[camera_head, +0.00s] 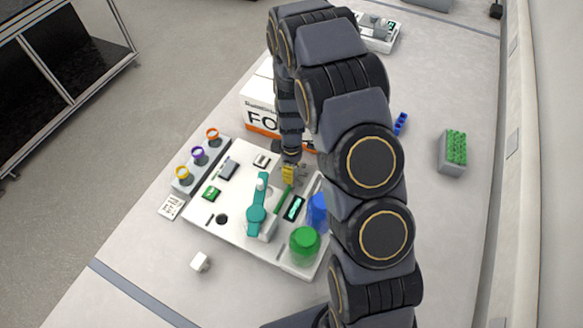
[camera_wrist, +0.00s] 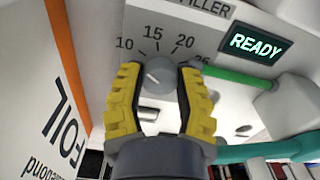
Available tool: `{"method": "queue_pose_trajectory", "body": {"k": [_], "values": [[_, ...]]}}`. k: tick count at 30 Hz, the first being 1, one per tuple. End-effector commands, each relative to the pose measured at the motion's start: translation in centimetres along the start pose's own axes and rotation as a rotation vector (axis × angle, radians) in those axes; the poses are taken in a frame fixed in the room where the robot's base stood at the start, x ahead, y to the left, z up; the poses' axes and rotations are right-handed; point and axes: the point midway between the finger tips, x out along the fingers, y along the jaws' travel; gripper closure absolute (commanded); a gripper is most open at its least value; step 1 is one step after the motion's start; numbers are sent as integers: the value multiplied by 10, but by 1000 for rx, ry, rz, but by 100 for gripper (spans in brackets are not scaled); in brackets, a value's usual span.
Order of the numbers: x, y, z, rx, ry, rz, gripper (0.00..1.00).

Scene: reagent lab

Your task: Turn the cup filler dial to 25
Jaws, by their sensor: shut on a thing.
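The cup filler dial (camera_wrist: 158,70) is a grey round knob on the white filler panel (camera_wrist: 200,28) in the wrist view. The numbers 10, 15, 20 and a partly covered 25 are printed in an arc above it. A pale pointer mark shows on the knob's left part; I cannot tell exactly which number it faces. My gripper (camera_wrist: 158,84) has its yellow-padded fingers on both sides of the knob and is shut on it. In the head view my gripper (camera_head: 289,173) is at the back of the white station, and the dial is hidden there.
A green-lit READY display (camera_wrist: 254,45) is right of the dial, with a green bar (camera_wrist: 238,76) below it. The white foil box (camera_head: 258,100) stands close behind my gripper. A teal arm-like part (camera_head: 257,210) and a green container (camera_head: 304,245) are nearby on the station.

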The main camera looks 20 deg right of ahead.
Motion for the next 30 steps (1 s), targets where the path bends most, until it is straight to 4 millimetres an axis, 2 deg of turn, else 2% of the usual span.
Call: {"method": "queue_pose_trajectory", "body": {"k": [8, 30], "values": [[1, 0, 0, 178, -1, -1, 98], [1, 0, 0, 879, -2, -1, 98]]}}
